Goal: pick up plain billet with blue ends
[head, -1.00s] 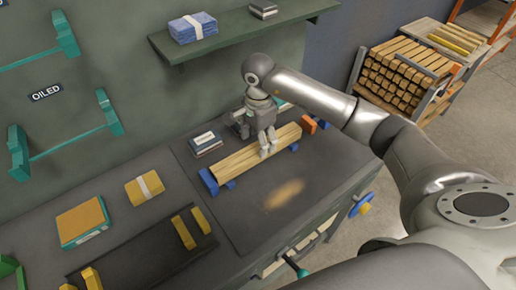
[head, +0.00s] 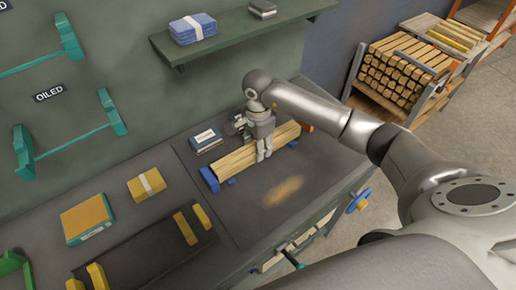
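A long pale wooden billet (head: 238,160) lies on the dark mat on the bench, raised on small blue supports (head: 231,183). A blue block (head: 209,179) stands at its left end and an orange block (head: 307,127) at its right end. I cannot tell whether the blue block is part of the billet. My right gripper (head: 264,157) points down at the billet's middle, its fingers overlapping the billet and hiding part of it. I cannot tell whether the fingers are closed on it. My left gripper is not in view.
A dark box (head: 206,141) lies behind the billet. A banded yellow block (head: 146,185), an orange-topped box (head: 87,219) and a dark tray with yellow bars (head: 150,260) are to the left. A shelf (head: 245,32) overhangs the bench's back. The mat in front is clear.

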